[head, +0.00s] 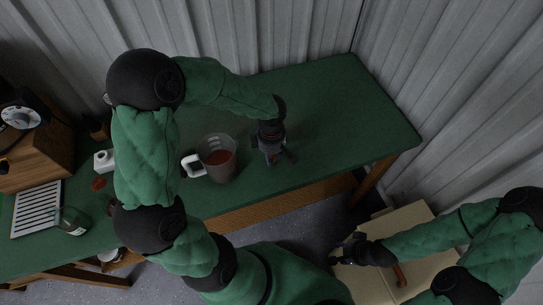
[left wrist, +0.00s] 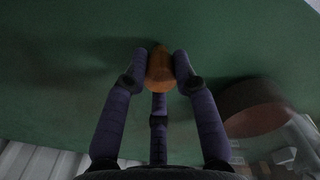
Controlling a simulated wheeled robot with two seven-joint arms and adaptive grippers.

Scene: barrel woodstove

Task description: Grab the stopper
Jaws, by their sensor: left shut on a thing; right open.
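The stopper (left wrist: 160,72) is a small orange-brown, cork-like piece. In the left wrist view it sits between the fingers of my left gripper (left wrist: 159,75), which is shut on it. In the head view my left gripper (head: 271,152) points down over the green table (head: 330,110), to the right of a measuring jug; the stopper itself is hidden or too small to make out there. I cannot tell whether the stopper still touches the table. My right gripper (head: 346,252) is open and empty, low at the right, over a pale cabinet or box.
A clear jug (head: 218,158) with red-brown liquid stands close left of my left gripper. Further left are a white roll (head: 104,160), a glass jar (head: 71,221), a white slatted rack (head: 36,210) and a wooden box (head: 35,150). The table's right part is clear.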

